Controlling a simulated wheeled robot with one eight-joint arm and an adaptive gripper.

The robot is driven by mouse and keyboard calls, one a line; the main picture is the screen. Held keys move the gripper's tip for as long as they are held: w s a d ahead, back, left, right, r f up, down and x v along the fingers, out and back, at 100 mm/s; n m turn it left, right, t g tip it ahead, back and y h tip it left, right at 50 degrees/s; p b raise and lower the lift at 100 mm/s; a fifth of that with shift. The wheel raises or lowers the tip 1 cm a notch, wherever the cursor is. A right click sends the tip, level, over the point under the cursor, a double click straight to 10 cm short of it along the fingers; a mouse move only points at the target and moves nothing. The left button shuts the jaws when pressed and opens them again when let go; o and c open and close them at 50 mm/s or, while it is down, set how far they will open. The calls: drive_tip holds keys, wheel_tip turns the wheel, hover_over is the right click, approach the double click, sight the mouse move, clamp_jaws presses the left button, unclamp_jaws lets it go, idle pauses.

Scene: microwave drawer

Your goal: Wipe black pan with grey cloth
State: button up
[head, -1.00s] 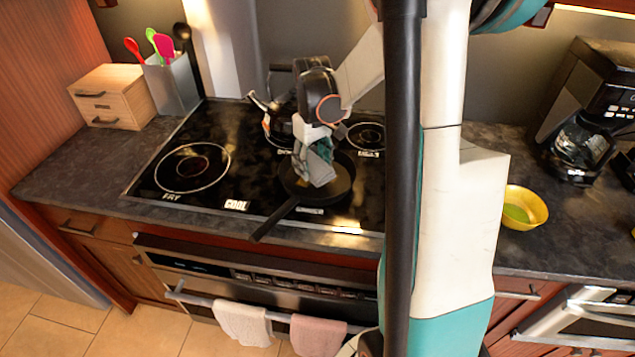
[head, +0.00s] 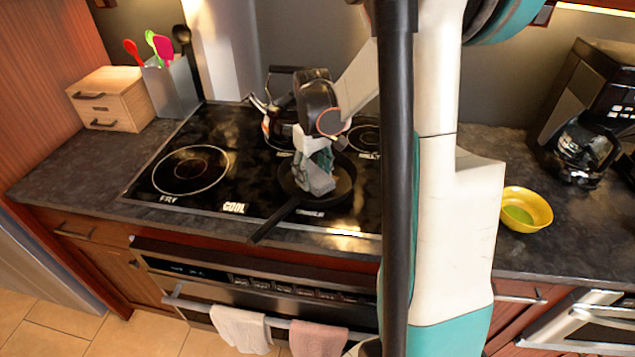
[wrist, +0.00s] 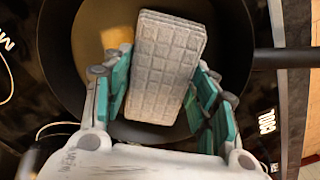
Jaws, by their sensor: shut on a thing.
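The black pan (head: 340,194) sits on the glass cooktop, its handle pointing toward the front left. In the wrist view the pan (wrist: 225,30) fills the middle, with its handle to the right. The grey cloth (wrist: 165,65) is a folded, quilted block. It also shows in the head view (head: 318,184). My gripper (wrist: 160,95) is shut on the cloth, teal finger pads on either side of it. My gripper (head: 317,168) holds the cloth over the pan's inside. Whether the cloth touches the pan bottom cannot be told.
A kettle (head: 279,128) stands on the cooktop behind the pan, close to my gripper. A utensil holder (head: 172,90) and wooden box (head: 112,98) are at the left. A yellow bowl (head: 526,209) and coffee maker (head: 585,140) are at the right. The cooktop's left side is clear.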

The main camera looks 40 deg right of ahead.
drive_tip(key=shift+f+b, duration=0.45)
drive_tip(key=shift+f, duration=0.2)
idle(0.4)
